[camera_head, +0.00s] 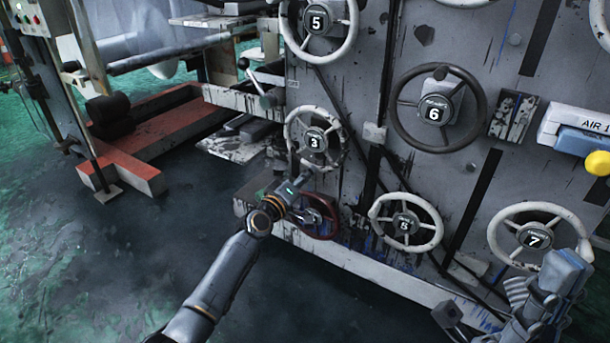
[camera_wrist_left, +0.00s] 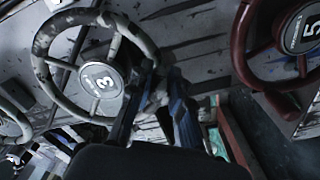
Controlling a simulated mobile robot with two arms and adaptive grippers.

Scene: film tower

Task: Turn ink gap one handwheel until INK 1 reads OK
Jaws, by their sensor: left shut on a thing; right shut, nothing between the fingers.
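Wheel 3 (camera_head: 288,124) is a worn grey handwheel on the press side, and it also shows at the upper left of the left wrist view (camera_wrist_left: 43,82). My left gripper (camera_head: 306,170) is shut on its rim at the lower edge. In the left wrist view my two fingers (camera_wrist_left: 158,78) stand at that rim. A dark red handwheel (camera_head: 333,227) is just below; it also shows at the right of the wrist view (camera_wrist_left: 240,55). Its hub is partly hidden. The small hub labels and any INK 1 readout are not legible. My right gripper (camera_head: 566,268) is shut and empty, before wheel 7.
Wheel 6 (camera_head: 402,103), an upper wheel 5 (camera_head: 291,36), a lower wheel 5 (camera_head: 412,246) and wheel 7 (camera_head: 500,238) stick out around. A lever (camera_head: 256,84) stands left of wheel 3.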

